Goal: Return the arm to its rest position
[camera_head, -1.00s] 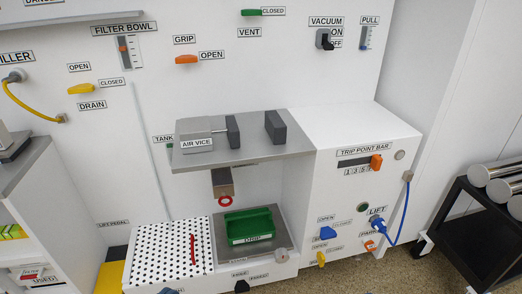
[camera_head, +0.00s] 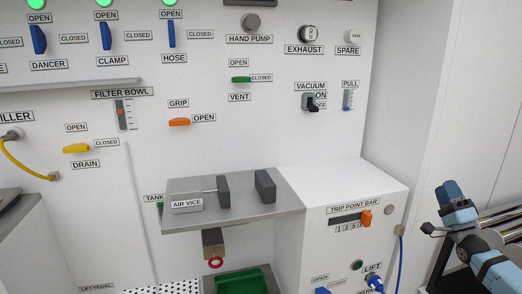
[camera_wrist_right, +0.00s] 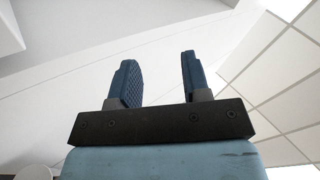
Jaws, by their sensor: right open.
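My right arm shows at the lower right of the head view, blue and grey, in front of the cart with metal rolls. Its gripper (camera_head: 436,228) is near the arm's upper left end, apart from the white panel. In the right wrist view the two dark blue fingers (camera_wrist_right: 158,82) stand apart with nothing between them. Behind them are only white wall and ceiling tiles. My left gripper is not in view.
The air vice (camera_head: 188,206) sits on a grey shelf (camera_head: 250,212) at the centre. A white cabinet with a trip point bar (camera_head: 350,218) stands right of it. A green tray (camera_head: 243,282) is below. Rolls (camera_head: 499,222) lie behind my right arm.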

